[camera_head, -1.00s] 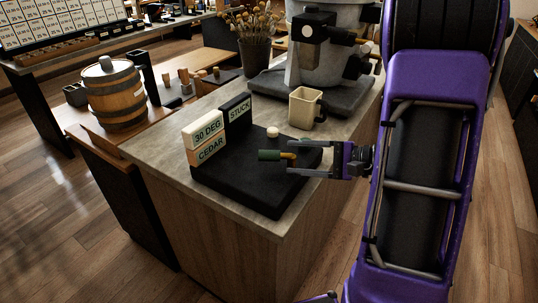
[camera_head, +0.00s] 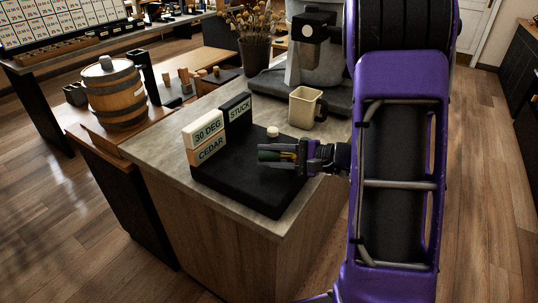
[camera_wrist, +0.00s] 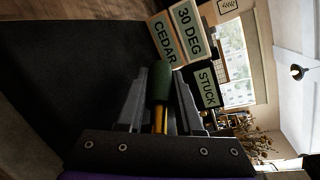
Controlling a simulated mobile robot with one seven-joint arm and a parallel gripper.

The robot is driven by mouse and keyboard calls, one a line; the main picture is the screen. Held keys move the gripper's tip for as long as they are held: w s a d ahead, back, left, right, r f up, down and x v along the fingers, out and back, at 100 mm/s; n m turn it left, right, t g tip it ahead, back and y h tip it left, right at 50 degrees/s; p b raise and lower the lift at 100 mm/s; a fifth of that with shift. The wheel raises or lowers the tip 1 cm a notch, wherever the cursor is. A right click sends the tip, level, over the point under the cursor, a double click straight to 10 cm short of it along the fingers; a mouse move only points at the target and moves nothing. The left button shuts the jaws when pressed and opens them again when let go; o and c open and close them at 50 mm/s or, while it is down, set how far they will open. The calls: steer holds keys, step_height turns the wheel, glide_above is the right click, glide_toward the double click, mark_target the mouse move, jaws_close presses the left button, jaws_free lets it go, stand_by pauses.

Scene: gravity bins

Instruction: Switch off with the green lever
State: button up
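The green lever (camera_head: 267,155) is a dark green grip on a brass-coloured rod, low over a black board (camera_head: 240,187) on the counter. My gripper (camera_head: 272,157) has come in from the right, with one finger on each side of the lever. In the wrist view the green lever (camera_wrist: 159,82) stands between the two fingers of my gripper (camera_wrist: 161,78), with narrow gaps at its sides. The fingers look open around it, not clamped. My gripper hides the rod's base in the head view.
Label blocks reading 30 DEG (camera_head: 203,129), CEDAR (camera_head: 208,150) and STUCK (camera_head: 238,110) stand along the board's back left edge. A small cream knob (camera_head: 272,132) sits just behind the lever. A beige mug (camera_head: 303,107) and coffee machine stand farther back.

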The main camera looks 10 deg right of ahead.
jaws_close()
stand_by(1.0)
